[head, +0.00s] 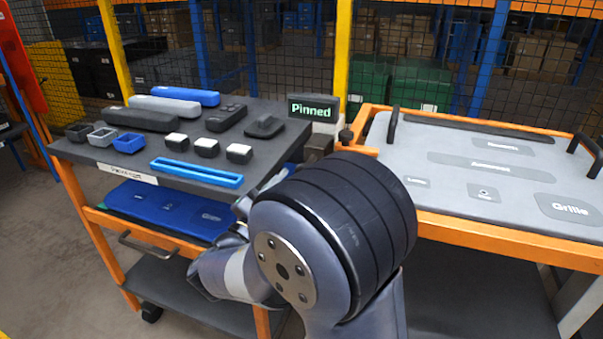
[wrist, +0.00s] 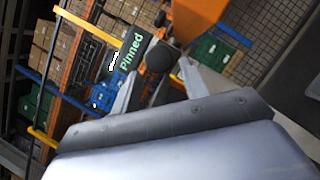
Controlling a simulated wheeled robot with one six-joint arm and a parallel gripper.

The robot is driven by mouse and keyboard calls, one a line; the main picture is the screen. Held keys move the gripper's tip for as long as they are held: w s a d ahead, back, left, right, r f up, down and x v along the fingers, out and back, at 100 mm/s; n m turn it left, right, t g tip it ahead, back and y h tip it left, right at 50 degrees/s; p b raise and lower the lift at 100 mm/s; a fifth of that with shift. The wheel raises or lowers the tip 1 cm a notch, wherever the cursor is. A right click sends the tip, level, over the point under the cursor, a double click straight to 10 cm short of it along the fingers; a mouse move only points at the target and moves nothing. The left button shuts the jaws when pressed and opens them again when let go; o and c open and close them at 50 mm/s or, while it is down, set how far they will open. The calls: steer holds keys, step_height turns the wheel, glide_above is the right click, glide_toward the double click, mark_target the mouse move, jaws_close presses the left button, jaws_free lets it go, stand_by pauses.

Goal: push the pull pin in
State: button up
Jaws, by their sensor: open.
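The pull pin shows as a dark round knob (wrist: 159,57) in the wrist view, in front of an orange part. In the head view a small dark knob (head: 346,136) stands beside the "Pinned" display, at the corner between the two carts. My gripper (wrist: 160,72) is open, with one pale finger on each side of the knob in the picture. I cannot tell whether the fingers touch it. The display (head: 311,108) reads "Pinned" in green; it also shows in the wrist view (wrist: 132,52). My own arm hides the gripper in the head view.
The left cart's dark top (head: 272,137) holds blue, grey and black parts and small bins. The right orange cart carries a grey panel (head: 450,190) with two black handles. Yellow posts and wire mesh stand behind, with shelves of boxes beyond.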

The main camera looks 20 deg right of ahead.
steer(key=v, duration=0.3)
steer(key=shift+s+a, duration=0.15)
steer(key=shift+a, duration=0.05)
steer(key=x, duration=1)
steer(key=shift+d+f, duration=0.1)
steer(key=shift+d, duration=0.1)
steer(key=shift+s+a, duration=0.6)
steer(key=shift+s, duration=0.2)
steer(key=shift+w, duration=0.1)
